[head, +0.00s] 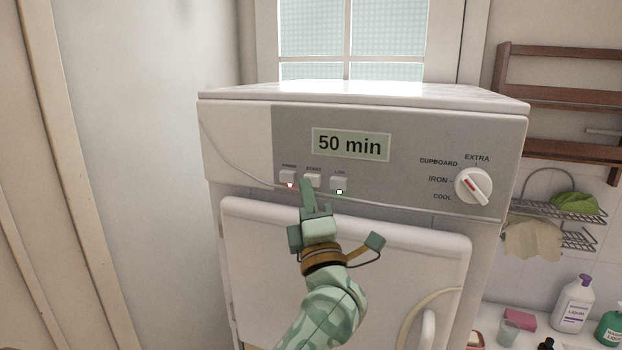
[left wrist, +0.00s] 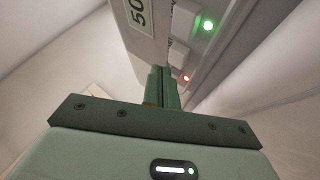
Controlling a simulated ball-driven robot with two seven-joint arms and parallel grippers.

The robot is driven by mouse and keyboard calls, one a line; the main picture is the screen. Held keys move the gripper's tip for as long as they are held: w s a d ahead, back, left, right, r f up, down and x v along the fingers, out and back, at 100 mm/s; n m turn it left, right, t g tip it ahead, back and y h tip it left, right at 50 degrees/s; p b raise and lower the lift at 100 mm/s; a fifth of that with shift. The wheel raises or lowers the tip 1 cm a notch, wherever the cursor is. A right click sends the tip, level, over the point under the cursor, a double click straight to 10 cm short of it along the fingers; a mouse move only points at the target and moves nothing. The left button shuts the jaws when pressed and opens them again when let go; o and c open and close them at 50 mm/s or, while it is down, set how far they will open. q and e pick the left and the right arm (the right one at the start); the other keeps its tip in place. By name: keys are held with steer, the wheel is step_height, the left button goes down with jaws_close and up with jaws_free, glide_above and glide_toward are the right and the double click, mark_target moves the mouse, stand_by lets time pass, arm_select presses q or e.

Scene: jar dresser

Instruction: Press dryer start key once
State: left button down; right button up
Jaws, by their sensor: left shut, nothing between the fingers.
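The white dryer (head: 240,140) stands in front of me, with a grey control panel. Its display (head: 351,145) reads "50 min". Below the display is a row of three white keys: a left key (head: 288,175), the start key (head: 313,178) in the middle, and a right key (head: 339,183). My left gripper (head: 307,184) is shut and empty, its fingertips at the lower edge of the start key. I cannot tell whether they touch it. In the left wrist view the shut fingers (left wrist: 162,88) point up to the panel, with a key (left wrist: 183,22) nearby. My right gripper is not in view.
A red light (head: 290,185) glows under the left key and a green light (head: 339,192) under the right key. The dial (head: 473,186) is at the panel's right. Bottles (head: 573,303) stand on the counter at right, below a wire rack (head: 570,212).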

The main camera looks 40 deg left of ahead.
arm_select(q)
steer(key=shift+s, duration=0.15)
steer(key=shift+s+d+p, duration=0.25)
steer(key=shift+s, duration=0.5)
steer(key=shift+s+d+p, duration=0.25)
steer(key=shift+s+p, duration=0.05)
steer(key=shift+s, duration=0.5)
steer(key=shift+s+d+p, duration=0.25)
steer(key=shift+s, duration=0.5)
steer(key=shift+f, duration=0.1)
